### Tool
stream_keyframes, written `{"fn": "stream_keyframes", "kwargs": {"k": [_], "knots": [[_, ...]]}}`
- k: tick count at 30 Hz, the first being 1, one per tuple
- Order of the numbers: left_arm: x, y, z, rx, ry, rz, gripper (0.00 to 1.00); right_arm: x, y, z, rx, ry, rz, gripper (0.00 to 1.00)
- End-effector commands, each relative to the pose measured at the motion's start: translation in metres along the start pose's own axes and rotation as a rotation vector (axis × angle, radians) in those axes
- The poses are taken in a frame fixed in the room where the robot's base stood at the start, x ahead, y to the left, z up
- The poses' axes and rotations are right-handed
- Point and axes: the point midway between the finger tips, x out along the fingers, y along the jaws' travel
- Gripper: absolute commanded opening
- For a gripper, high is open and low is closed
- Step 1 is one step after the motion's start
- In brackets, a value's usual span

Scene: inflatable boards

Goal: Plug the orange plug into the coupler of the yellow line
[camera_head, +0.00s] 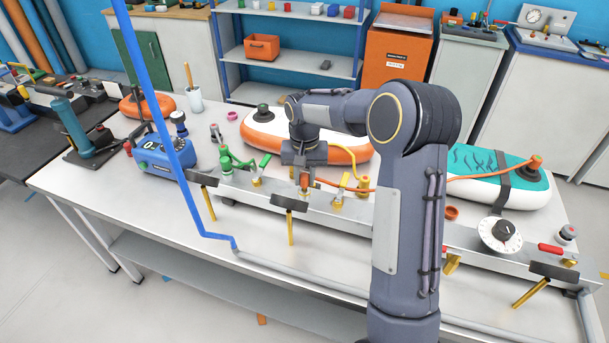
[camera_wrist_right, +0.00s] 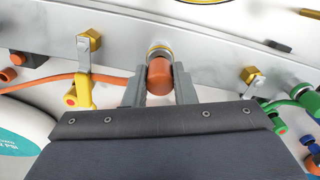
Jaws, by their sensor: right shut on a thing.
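My right gripper (camera_head: 304,183) is over the metal rail on the bench. In the right wrist view its two fingers (camera_wrist_right: 159,92) are shut on the orange plug (camera_wrist_right: 159,77), one on each side. An orange hose (camera_wrist_right: 40,84) runs left from the plug. A round metal coupler with a yellow band (camera_wrist_right: 158,50) sits on the rail directly beyond the plug. The plug lines up with it and overlaps it in view; I cannot tell how deep it sits. The yellow line (camera_head: 346,162) and a yellow valve (camera_wrist_right: 83,88) are beside it. My left gripper is out of view.
The rail (camera_head: 400,212) also carries a green valve and hose (camera_head: 228,158), black-topped handles (camera_head: 290,203) and a dial (camera_head: 500,235). An orange-and-white board (camera_head: 350,152) and a teal board (camera_head: 520,195) lie behind. A blue pump box (camera_head: 163,160) stands left. My right arm hides part of the bench.

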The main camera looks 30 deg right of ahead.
Motion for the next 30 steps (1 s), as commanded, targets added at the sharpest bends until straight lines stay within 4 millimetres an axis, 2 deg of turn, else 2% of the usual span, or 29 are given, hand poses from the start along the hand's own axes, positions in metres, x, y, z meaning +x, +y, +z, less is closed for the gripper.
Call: {"fn": "stream_keyframes", "kwargs": {"k": [14, 15, 20, 30], "knots": [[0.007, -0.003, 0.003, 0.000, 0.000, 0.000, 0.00, 0.013, 0.000, 0.000, 0.000, 0.000, 0.000, 0.00], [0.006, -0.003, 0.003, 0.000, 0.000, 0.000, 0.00, 0.011, 0.000, 0.000, 0.000, 0.000, 0.000, 0.29], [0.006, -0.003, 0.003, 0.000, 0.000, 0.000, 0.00, 0.011, 0.000, 0.000, 0.000, -0.001, 0.000, 0.49], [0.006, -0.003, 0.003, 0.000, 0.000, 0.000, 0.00, 0.006, 0.000, 0.000, 0.000, 0.001, -0.001, 0.49]]}}
